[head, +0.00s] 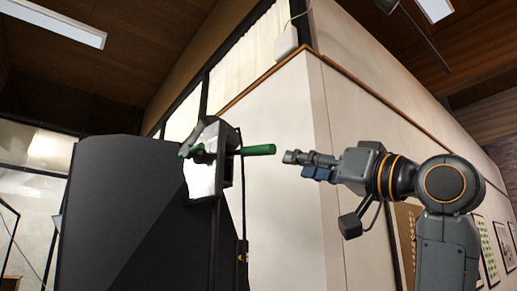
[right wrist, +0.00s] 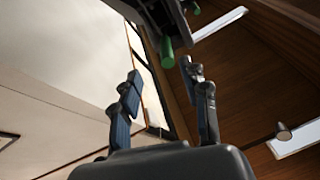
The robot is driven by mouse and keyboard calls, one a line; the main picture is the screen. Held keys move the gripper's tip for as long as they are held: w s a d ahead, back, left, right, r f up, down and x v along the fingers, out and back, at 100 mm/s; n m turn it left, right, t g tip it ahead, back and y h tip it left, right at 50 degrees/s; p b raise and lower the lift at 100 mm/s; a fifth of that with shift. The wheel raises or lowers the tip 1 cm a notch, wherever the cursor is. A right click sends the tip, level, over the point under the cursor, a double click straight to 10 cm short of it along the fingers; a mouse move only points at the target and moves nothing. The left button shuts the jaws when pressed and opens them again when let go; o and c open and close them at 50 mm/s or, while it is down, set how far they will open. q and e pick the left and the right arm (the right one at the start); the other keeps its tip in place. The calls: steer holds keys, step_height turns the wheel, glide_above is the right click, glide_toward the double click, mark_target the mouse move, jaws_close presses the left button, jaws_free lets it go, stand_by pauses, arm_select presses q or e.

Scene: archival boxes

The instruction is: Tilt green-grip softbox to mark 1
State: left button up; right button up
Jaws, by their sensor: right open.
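The softbox (head: 203,172) is a small dark housing with a white face, left of centre in the head view. Its green grip (head: 259,150) sticks out to the right, nearly level. In the right wrist view, the end of the green grip (right wrist: 167,50) shows at the top, beyond the fingertips and between their lines. My right gripper (head: 293,158) is open and empty, a little to the right of the grip's end and apart from it. Its two fingers also show spread in the right wrist view (right wrist: 163,80). My left gripper is not in view. I cannot make out mark 1.
A large black panel (head: 130,215) stands behind and left of the softbox. A dark stand pole (head: 243,215) runs down below it. A pale wall (head: 290,215) with a corner lies behind the grip. The space between grip and right gripper is clear.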

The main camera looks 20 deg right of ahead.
mark_target(259, 150)
steer(key=p+x, duration=0.2)
steer(key=x, duration=0.2)
steer(key=r+p+x, duration=0.1)
steer(key=p+x, duration=0.2)
steer(key=x, duration=0.1)
steer(key=r+p+x, duration=0.1)
steer(key=p+x, duration=0.2)
steer(key=x, duration=0.1)
steer(key=shift+s, duration=0.3)
steer(key=shift+w+a+p, duration=0.3)
steer(key=shift+w, duration=0.3)
jaws_close()
steer(key=shift+s, duration=0.1)
